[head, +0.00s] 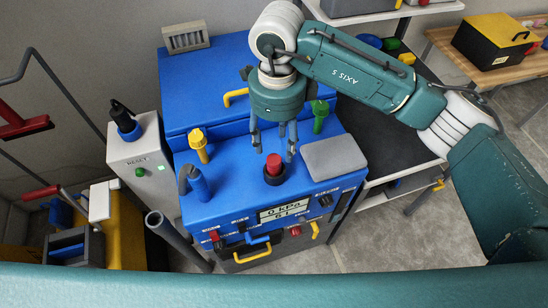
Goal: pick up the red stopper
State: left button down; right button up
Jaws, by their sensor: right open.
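The red stopper (274,161) sits upright in a dark round collar on top of the blue machine (225,207). My right gripper (274,148) points down from above, its grey fingers spread apart. The fingertips are just above and to either side of the stopper. I cannot tell whether any finger touches it, and nothing is held. My left gripper is not in view.
A yellow valve (199,145) and a green valve (319,115) stand on either side of my right gripper. A grey plate (334,158) lies right of the stopper. A white reset box (143,163) stands at the left.

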aim_at(274, 160)
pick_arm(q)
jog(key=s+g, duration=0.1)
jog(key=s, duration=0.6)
pick_arm(e)
jog(key=f, duration=0.2)
jog(key=shift+s+f+p, duration=0.3)
jog(key=shift+f+p, duration=0.05)
jog(key=shift+w+a+f+p, duration=0.1)
jog(key=shift+f+p, duration=0.2)
jog(key=f+p, duration=0.2)
jog(key=f, duration=0.1)
jog(key=shift+a+f, duration=0.2)
jog(key=shift+f, duration=0.45)
jog(key=shift+w+f, duration=0.1)
jog(key=shift+f, duration=0.1)
jog(key=c, duration=1.2)
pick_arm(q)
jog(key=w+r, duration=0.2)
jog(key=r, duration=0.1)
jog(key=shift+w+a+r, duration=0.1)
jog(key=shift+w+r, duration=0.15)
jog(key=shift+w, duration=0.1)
pick_arm(e)
grip_shut()
